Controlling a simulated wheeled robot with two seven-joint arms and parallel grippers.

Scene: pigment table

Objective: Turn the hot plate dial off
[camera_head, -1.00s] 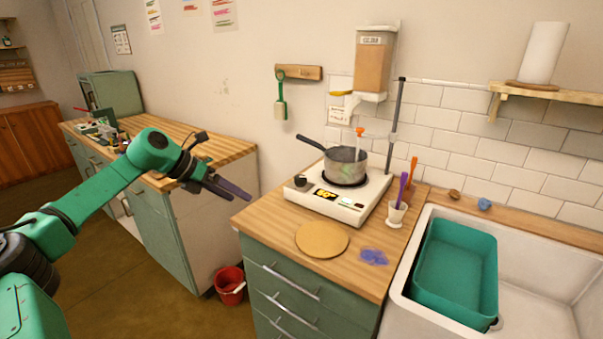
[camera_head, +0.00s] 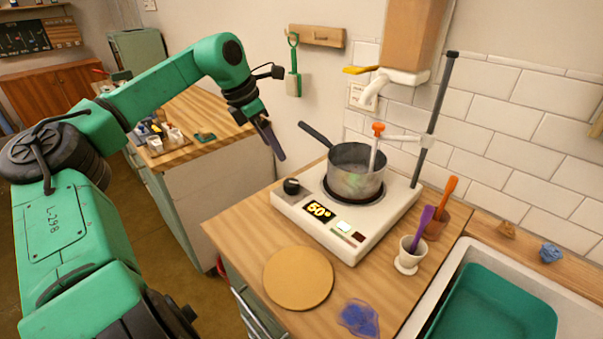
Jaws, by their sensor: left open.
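The white hot plate (camera_head: 349,246) stands on the wooden counter. Its black dial (camera_head: 291,186) is at the left front corner, and a lit display (camera_head: 319,211) beside it reads about 50°. A grey metal pot (camera_head: 354,178) sits on the round burner, with its handle pointing to the back left. My left gripper (camera_head: 273,146) hangs in the air, above and to the left of the dial, pointing down. It is open, holds nothing and is apart from the dial. My right gripper is out of view.
A stand rod (camera_head: 434,120) rises behind the hot plate, with an orange-capped thermometer (camera_head: 378,131) over the pot. A round wooden board (camera_head: 298,278), a blue smear (camera_head: 359,318) and a white mortar (camera_head: 409,257) are in front. A sink with a green tub (camera_head: 495,305) is at right.

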